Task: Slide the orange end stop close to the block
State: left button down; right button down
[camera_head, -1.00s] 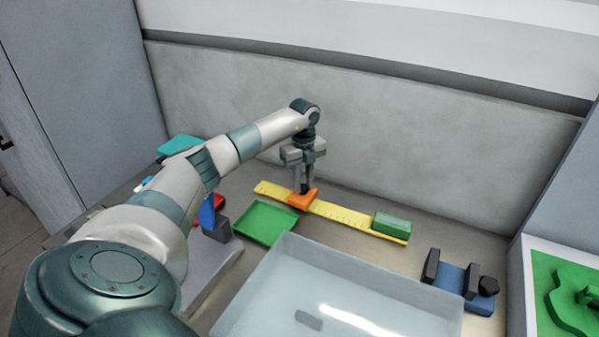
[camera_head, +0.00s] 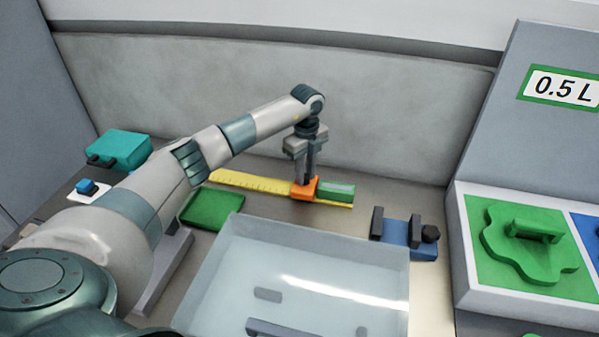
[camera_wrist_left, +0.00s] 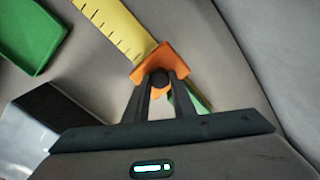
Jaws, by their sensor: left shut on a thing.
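The orange end stop (camera_head: 304,188) sits on the yellow ruler (camera_head: 250,182), near its right end. The green block (camera_head: 337,191) lies on the ruler just right of the stop. In the head view the two look very close; I cannot tell whether they touch. My left gripper (camera_head: 306,178) points down and is shut on the stop's upper part. In the left wrist view the fingers (camera_wrist_left: 160,82) grip a dark knob on the orange stop (camera_wrist_left: 155,60). The block (camera_wrist_left: 190,98) is mostly hidden there behind the fingers. My right gripper is out of view.
A green tray (camera_head: 212,208) lies left of a large clear bin (camera_head: 225,265) in front of the ruler. A blue fixture with dark posts (camera_head: 396,233) stands to the right. A teal box (camera_head: 125,148) is at the left. The wall rises close behind the ruler.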

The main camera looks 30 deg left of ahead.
aim_at(306, 177)
pick_arm(q)
jog(key=shift+r, duration=0.1)
jog(key=c, duration=1.5)
grip_release()
jog(key=shift+c, duration=0.2)
jog(key=shift+o, duration=0.3)
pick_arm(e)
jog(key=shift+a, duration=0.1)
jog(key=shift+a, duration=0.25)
pick_arm(q)
notch_tip(306, 177, up, 17)
jog(key=b, duration=0.5)
jog(key=shift+r, duration=0.15)
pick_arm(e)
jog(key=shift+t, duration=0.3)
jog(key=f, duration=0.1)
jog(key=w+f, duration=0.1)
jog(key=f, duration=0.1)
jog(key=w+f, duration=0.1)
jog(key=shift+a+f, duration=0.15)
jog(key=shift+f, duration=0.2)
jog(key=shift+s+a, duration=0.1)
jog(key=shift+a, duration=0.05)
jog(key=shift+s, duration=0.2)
